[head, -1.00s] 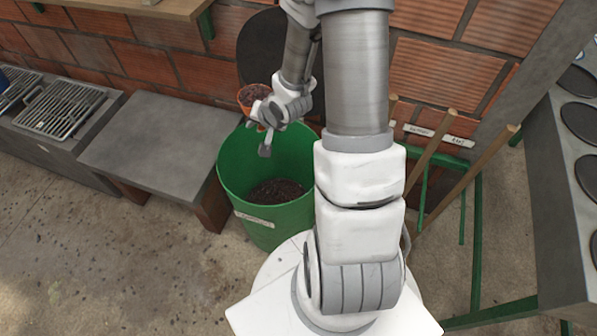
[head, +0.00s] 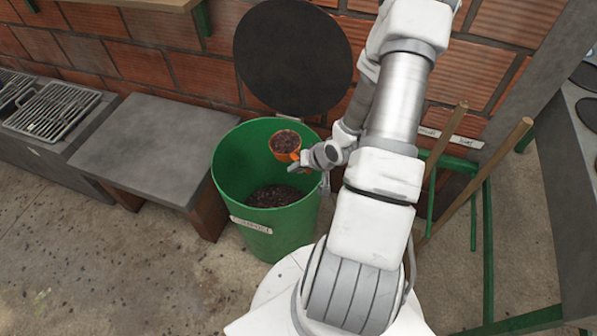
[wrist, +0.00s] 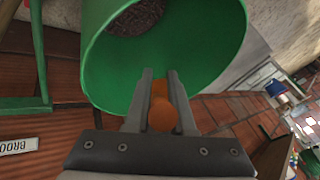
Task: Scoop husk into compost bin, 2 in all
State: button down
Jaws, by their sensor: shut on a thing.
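The green compost bin (head: 228,190) stands open against the brick wall, with dark material (head: 274,196) in its bottom. An orange scoop (head: 285,146), filled with dark brown husk, is over the bin's opening toward its back right. My gripper (head: 300,160) is shut on the scoop's orange handle. In the wrist view the gripper (wrist: 160,96) holds the orange handle (wrist: 161,112) between its fingers, and the green bin (wrist: 205,60) lies beyond. The scoop's bowl is mostly hidden there. In the head view the scoop looks about level, its husk still inside.
A round dark lid (head: 293,55) stands raised behind the bin. A grey bench (head: 150,145) and metal grates (head: 52,112) are at left. Wooden-handled tools (head: 490,165) lean on a green frame (head: 487,250) at right. The floor before the bench is clear.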

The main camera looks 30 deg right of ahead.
jog(key=r+h+b, duration=0.1)
jog(key=b, duration=0.1)
jog(key=g+h+b, duration=0.1)
jog(key=b, duration=0.2)
jog(key=a+r+n+g+h+b, duration=0.1)
jog(key=b, duration=0.2)
jog(key=shift+w+r+h, duration=0.35)
jog(key=shift+h, duration=0.05)
jog(key=shift+a+r+g+b, duration=0.15)
jog(key=shift+g+b, duration=0.15)
jog(key=shift+b, duration=0.25)
jog(key=shift+w+a+h+b, duration=0.1)
jog(key=shift+a+h+b, duration=0.05)
jog(key=shift+h+b, duration=0.45)
jog(key=shift+w+a+r+g+b, duration=0.15)
jog(key=shift+r+g+b, duration=0.15)
jog(key=shift+b, duration=0.4)
jog(key=w+a+r+n+g+h+b, duration=0.1)
jog(key=w+a+n+g+h, duration=0.3)
jog(key=a+h, duration=0.5)
jog(key=shift+w+g+h, duration=0.45)
jog(key=shift+g+h, duration=0.25)
jog(key=shift+h, duration=2.2)
